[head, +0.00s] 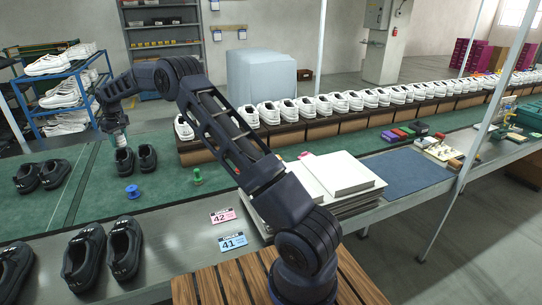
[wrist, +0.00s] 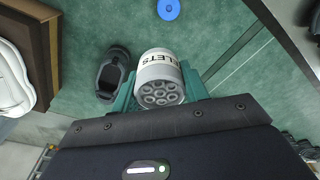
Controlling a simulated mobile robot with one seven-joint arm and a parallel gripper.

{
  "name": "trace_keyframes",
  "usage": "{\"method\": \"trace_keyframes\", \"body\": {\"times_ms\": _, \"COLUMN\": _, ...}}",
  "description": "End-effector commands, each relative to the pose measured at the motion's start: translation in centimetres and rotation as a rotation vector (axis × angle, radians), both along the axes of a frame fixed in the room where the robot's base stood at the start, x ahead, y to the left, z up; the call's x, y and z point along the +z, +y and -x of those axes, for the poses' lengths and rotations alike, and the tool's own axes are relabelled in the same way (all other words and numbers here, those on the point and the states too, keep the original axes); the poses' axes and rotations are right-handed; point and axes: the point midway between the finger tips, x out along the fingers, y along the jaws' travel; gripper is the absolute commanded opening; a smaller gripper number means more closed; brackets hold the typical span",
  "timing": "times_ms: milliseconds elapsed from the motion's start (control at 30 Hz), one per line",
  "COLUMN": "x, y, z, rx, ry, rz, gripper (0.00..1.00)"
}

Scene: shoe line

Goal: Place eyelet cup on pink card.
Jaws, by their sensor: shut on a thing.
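My gripper (wrist: 160,92) is shut on the eyelet cup (wrist: 157,65), a white cup with dark "LETS" lettering and several round holes on the face toward the camera. In the head view my gripper (head: 118,138) is at the left, over the green mat just above a pair of black shoes; the cup cannot be made out clearly there. The pink card (head: 223,216), marked 42, lies on the grey table edge in the head view, well to the right of and nearer than my gripper. The card's top looks bare.
A blue card (head: 233,241) marked 41 lies just in front of the pink card. A blue spool (head: 132,192) and green spool (head: 198,176) stand on the mat. Black shoes (head: 126,161) are below my gripper. A stack of white boards (head: 335,180) stands right of the cards.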

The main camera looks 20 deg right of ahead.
Motion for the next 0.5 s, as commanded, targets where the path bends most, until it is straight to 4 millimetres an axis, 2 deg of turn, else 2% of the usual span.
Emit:
{"method": "trace_keyframes", "body": {"times_ms": 33, "x": 0.0, "y": -2.3, "z": -1.2, "rx": -0.009, "ry": 0.001, "rz": 0.000, "gripper": 0.18}}
{"method": "trace_keyframes", "body": {"times_ms": 200, "x": 0.0, "y": -9.2, "z": -4.2, "rx": -0.021, "ry": 0.005, "rz": 0.001, "gripper": 0.18}}
{"method": "trace_keyframes", "body": {"times_ms": 500, "x": -0.1, "y": -21.9, "z": -8.0, "rx": -0.041, "ry": 0.010, "rz": 0.002, "gripper": 0.18}}
